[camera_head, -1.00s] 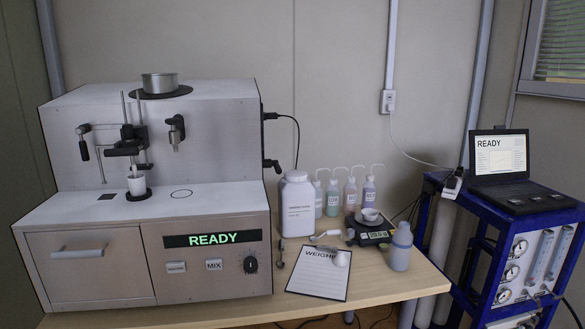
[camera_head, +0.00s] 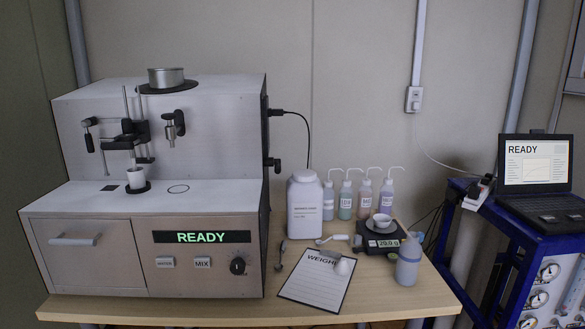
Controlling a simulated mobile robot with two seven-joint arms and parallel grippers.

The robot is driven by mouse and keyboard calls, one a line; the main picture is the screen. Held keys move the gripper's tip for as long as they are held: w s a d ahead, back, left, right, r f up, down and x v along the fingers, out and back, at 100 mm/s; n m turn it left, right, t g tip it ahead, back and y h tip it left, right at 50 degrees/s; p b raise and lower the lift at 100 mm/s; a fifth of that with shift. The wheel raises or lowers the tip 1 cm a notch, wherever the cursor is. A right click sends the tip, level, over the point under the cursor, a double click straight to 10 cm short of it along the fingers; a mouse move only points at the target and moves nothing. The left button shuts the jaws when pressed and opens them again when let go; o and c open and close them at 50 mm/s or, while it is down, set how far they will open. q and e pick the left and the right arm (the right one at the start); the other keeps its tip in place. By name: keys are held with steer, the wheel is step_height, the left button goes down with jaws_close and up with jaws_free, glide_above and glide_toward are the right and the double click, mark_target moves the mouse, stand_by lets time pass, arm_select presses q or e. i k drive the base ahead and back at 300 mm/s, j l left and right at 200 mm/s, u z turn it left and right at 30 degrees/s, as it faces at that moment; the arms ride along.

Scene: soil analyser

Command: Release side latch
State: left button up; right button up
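The soil analyser (camera_head: 110,205) is a large metal box at the left of the table, with a green READY display (camera_head: 201,237). A black side latch handle (camera_head: 272,163) sticks out low on its right side, below a plug with a cable (camera_head: 276,113). I cannot tell from here whether this handle is latched. A black lever (camera_head: 89,133) hangs on the upper front at the left. Neither of my grippers is in view.
A white jar (camera_head: 304,207), several wash bottles, a scale (camera_head: 382,240) with a bowl, a grey bottle (camera_head: 408,262) and a clipboard (camera_head: 310,284) stand right of the analyser. A blue cart (camera_head: 470,212) with a laptop (camera_head: 536,165) is farther right.

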mark_target(277, 162)
steer(key=i+l+z, duration=0.15)
steer(key=l, duration=0.2)
steer(key=i+l+z, duration=0.3)
steer(key=i+l, duration=0.15)
steer(key=l, duration=0.25)
